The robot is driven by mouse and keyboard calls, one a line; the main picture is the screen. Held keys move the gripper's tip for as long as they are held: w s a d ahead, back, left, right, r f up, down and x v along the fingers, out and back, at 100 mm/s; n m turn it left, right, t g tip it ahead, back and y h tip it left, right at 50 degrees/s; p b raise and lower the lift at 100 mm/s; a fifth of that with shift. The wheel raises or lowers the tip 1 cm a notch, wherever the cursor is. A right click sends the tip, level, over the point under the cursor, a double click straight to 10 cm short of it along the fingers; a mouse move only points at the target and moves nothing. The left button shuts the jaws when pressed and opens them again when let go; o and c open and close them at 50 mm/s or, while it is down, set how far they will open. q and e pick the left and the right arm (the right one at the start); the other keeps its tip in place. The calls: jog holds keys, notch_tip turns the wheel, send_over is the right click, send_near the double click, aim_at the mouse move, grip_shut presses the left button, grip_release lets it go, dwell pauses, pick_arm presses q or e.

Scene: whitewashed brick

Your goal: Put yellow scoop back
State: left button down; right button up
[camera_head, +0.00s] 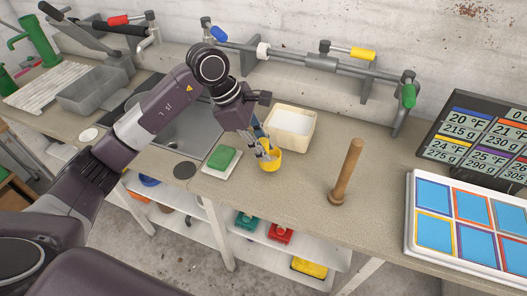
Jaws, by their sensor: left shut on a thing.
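The yellow scoop (270,163) is a small round yellow cup at the front of the white container, near the counter's front edge. My left gripper (266,153) comes down from above and is shut on it. The fingers hide part of the scoop, and I cannot tell whether it touches the counter. The white container (290,130), filled with something white, stands just behind and right of the scoop. My right gripper is not in view.
A green sponge (222,158) on a white tray lies left of the scoop, before a sink (190,135). A wooden post (346,172) stands to the right. Pipes with coloured handles (320,62) run along the wall. Counter (310,180) between scoop and post is clear.

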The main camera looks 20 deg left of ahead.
pick_arm(q)
notch_tip(320, 180, down, 2)
jog(key=shift+f+p, duration=0.15)
jog(key=shift+p, duration=0.15)
jog(key=shift+f, duration=0.2)
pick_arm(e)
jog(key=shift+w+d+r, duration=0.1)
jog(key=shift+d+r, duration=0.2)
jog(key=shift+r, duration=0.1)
pick_arm(q)
jog(key=shift+f, duration=0.1)
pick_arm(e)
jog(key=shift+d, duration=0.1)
pick_arm(q)
jog(key=shift+f+b, duration=0.15)
jog(key=shift+b, duration=0.15)
jog(key=c, duration=1.7)
grip_release()
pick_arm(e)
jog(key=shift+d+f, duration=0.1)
